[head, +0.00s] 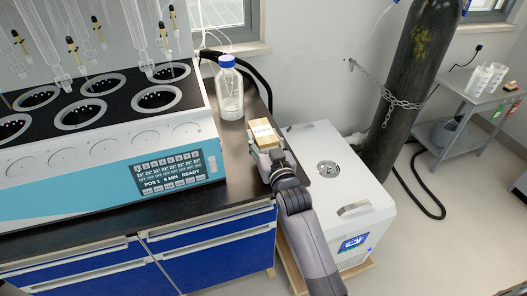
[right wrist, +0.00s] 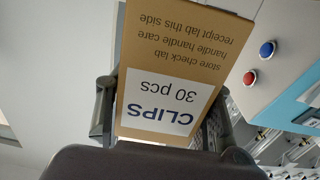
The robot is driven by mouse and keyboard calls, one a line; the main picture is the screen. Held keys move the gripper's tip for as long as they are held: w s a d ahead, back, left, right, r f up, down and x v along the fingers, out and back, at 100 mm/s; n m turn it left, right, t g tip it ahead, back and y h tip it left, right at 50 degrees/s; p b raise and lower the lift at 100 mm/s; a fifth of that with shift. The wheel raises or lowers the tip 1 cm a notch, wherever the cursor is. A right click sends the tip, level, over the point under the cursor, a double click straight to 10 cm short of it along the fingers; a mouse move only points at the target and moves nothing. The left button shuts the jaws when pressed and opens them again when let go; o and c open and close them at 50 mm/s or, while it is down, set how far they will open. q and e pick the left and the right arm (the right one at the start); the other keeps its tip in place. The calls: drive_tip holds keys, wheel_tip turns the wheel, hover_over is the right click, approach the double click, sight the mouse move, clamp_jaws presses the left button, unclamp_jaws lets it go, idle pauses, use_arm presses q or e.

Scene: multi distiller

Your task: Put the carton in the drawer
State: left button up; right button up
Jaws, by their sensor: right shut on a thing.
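The carton (head: 263,134) is a small tan box with a white label, at the right end of the dark bench top. My right gripper (head: 270,154) is shut on it. In the right wrist view the carton (right wrist: 190,45) sits between the two fingers and its label reads "CLIPS 30 pcs", upside down. Whether it touches the bench top is hard to tell. Blue drawers (head: 220,248) with pale top edges are under the bench; those I see look closed. My left gripper is out of view.
A white and teal distiller (head: 110,172) with several round wells fills the bench's left. A blue-capped bottle (head: 230,95) stands behind the carton. A white chest unit (head: 330,165) stands right of the bench, by a chained dark cylinder (head: 405,90). A grey cart (head: 470,100) is at far right.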

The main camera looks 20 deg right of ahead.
drive_tip(key=shift+f, duration=2.3)
drive_tip(key=shift+f, duration=0.15)
drive_tip(key=o, duration=1.2)
drive_tip(key=shift+o, duration=0.2)
